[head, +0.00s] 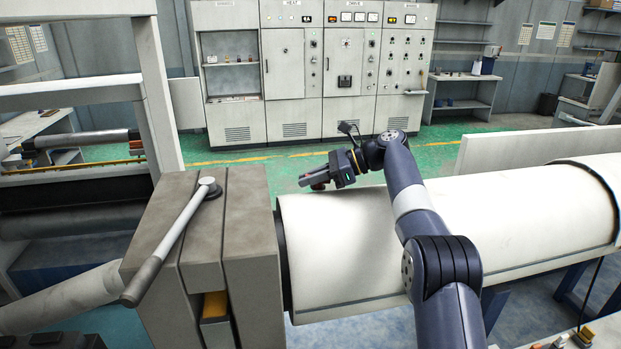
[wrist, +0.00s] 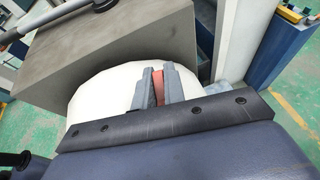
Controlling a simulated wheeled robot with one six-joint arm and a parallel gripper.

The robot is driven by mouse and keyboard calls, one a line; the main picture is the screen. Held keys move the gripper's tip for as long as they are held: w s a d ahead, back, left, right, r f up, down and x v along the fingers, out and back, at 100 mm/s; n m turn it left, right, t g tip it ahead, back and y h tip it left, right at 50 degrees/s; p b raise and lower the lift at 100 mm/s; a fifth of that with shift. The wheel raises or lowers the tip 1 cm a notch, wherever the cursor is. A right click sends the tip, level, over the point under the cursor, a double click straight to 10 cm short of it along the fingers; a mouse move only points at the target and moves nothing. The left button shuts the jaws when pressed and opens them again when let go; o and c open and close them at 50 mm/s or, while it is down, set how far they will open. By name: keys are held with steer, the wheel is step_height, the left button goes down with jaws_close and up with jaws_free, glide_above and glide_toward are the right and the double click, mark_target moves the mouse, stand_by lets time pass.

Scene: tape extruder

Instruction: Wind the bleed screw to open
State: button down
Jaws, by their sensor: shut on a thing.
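The bleed screw appears to be the small red part (wrist: 159,90) between my fingers in the wrist view. A bit of red (head: 317,187) also shows just under my fingers in the head view. My gripper (head: 307,180) reaches over the far top side of the white barrel (head: 345,245), close to the grey block. In the wrist view my gripper (wrist: 157,72) has its two grey fingers closed on the red part, over the white barrel cover. Most of the screw is hidden by the fingers, so its turn angle cannot be told.
The grey block (head: 255,230) with a long lever (head: 172,240) stands left of my gripper. My arm crosses above the white barrel. Control cabinets (head: 320,75) stand at the back, beyond open green floor (head: 240,155). A pale panel (head: 520,148) stands behind the barrel at right.

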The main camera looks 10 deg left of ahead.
steer(key=c, duration=1.5)
jaws_free()
steer(key=shift+m+t, duration=0.6)
steer(key=shift+t, duration=0.2)
